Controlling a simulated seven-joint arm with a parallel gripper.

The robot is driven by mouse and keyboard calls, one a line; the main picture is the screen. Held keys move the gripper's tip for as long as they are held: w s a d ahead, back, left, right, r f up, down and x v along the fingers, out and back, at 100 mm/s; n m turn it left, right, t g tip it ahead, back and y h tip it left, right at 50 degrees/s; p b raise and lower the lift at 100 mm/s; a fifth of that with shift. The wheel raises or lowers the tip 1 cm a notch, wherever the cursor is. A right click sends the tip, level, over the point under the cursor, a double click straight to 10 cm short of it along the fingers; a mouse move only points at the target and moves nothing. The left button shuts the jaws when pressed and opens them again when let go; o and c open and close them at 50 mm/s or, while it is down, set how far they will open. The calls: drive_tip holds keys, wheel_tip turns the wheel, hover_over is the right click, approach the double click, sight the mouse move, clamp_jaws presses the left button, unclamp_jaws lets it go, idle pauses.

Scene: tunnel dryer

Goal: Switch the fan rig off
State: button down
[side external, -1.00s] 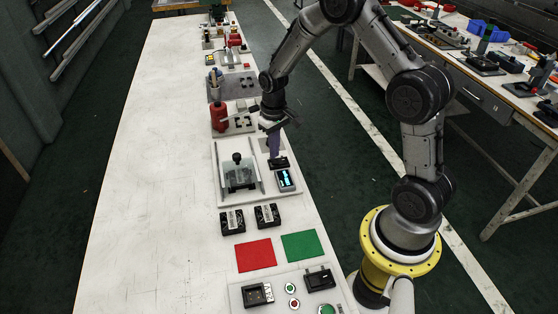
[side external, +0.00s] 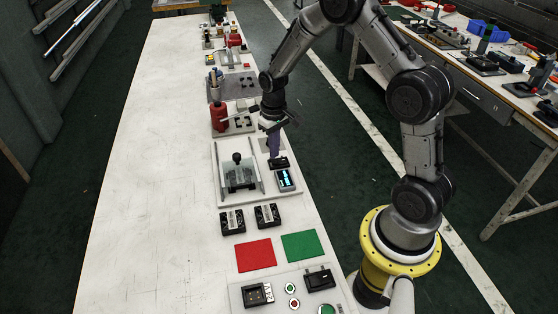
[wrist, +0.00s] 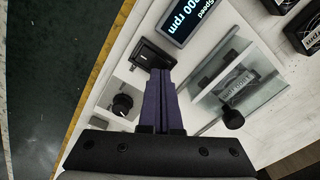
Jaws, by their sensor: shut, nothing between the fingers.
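The fan rig (side external: 220,196) is a white base with a clear-covered fan box (side external: 240,179) topped by a black knob (wrist: 232,118). A small display (side external: 286,179) on it is lit; in the wrist view the display (wrist: 196,12) shows a reading ending in "00 rpm", cut off by the frame edge. A black rocker switch (wrist: 146,58) sits beside the display. My gripper (side external: 274,154) is shut and empty, fingers pointing down at the switch. In the wrist view the purple fingertips (wrist: 160,72) overlap the switch's edge; I cannot tell whether they touch it.
A black dial (wrist: 122,104) sits on a pale plate beside my fingers. Two black fans (side external: 249,217), a red mat (side external: 255,255) and a green mat (side external: 300,246) lie nearer the camera. A red bottle (side external: 219,117) stands behind the rig. The table's left side is clear.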

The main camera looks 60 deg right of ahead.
sight(274, 161)
drive_tip(key=shift+f, duration=1)
idle(0.8)
drive_tip(key=shift+r, duration=3.55)
